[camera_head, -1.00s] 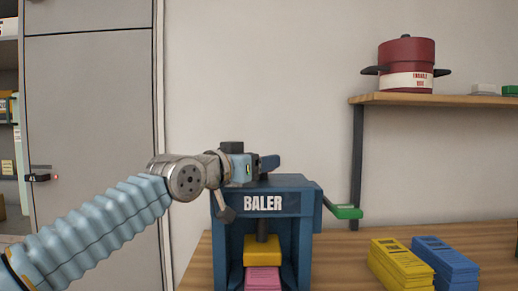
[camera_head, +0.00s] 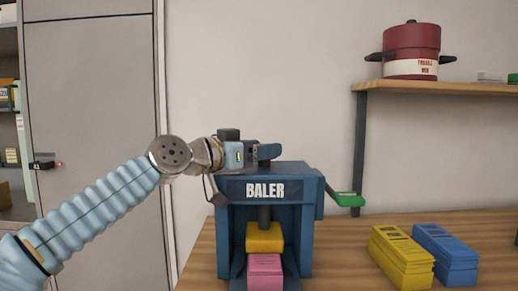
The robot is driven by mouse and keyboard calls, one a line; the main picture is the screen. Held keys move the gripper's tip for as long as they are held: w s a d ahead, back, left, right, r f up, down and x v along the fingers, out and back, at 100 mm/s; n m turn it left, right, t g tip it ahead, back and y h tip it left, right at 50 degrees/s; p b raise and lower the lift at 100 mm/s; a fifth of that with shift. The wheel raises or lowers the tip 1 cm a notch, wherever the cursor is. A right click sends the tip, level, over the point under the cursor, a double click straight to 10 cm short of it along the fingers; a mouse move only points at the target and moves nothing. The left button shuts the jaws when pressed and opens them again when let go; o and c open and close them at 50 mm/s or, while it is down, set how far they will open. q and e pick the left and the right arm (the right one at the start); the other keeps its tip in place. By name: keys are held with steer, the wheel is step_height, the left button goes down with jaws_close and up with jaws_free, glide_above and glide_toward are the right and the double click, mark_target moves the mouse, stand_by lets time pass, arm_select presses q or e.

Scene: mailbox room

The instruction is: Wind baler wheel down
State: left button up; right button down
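The blue baler (camera_head: 308,220) stands on the wooden table with its lettered front facing me. Inside it, a yellow block (camera_head: 264,238) hangs under a dark vertical screw and sits on or just above a pink stack (camera_head: 265,268). My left gripper (camera_head: 268,152) is at the top of the baler, reaching in from the left. The wheel is not clearly visible; the gripper and wrist cover the place above the baler's top. Whether the fingers are closed on anything cannot be made out. A green-ended lever (camera_head: 346,199) sticks out at the baler's right side. My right gripper is not in view.
A yellow stack (camera_head: 402,258) and a blue stack (camera_head: 446,254) lie on the table (camera_head: 350,250) right of the baler. A shelf (camera_head: 440,87) above holds a red pot (camera_head: 411,50). A grey cabinet door (camera_head: 90,110) stands at left.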

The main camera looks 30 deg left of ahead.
arm_select(q)
steer(key=o, duration=0.4)
steer(key=shift+c, duration=0.2)
steer(key=shift+s+a, duration=0.2)
steer(key=shift+s, duration=0.1)
steer(key=b+v, duration=0.3)
steer(key=v, duration=1)
steer(key=shift+s+d, duration=0.1)
